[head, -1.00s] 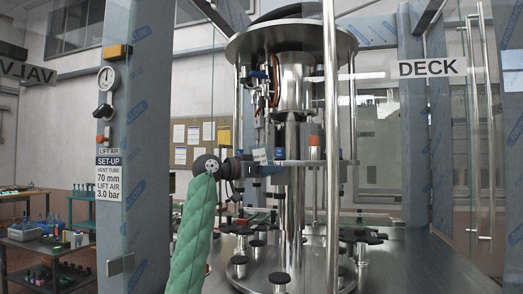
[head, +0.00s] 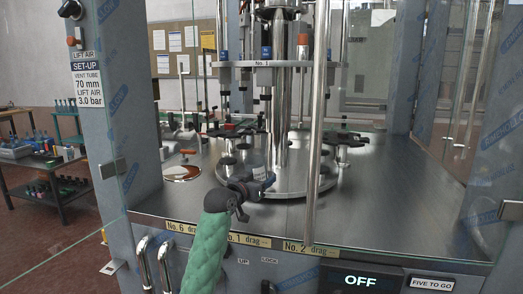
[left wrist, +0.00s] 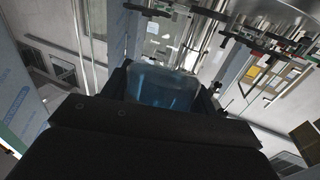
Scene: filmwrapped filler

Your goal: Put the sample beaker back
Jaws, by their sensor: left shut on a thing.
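My left gripper (head: 254,187), on the arm in a green sleeve, reaches in over the steel deck, low in front of the machine's central column. It is shut on the sample beaker, a clear bluish vessel (left wrist: 163,88) between the fingers in the left wrist view. In the head view the beaker (head: 261,172) is small and partly hidden by the gripper; I cannot tell whether it touches anything below. A round white disc with an orange-brown rim (head: 182,173) lies on the deck to the left of the gripper. My right gripper is not in view.
The steel deck (head: 400,190) is bare on the right. The round lower plate with several black-topped posts and a vertical steel rod (head: 317,130) stand close to the gripper. A grey post (head: 112,95) stands at left. Labels line the front edge.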

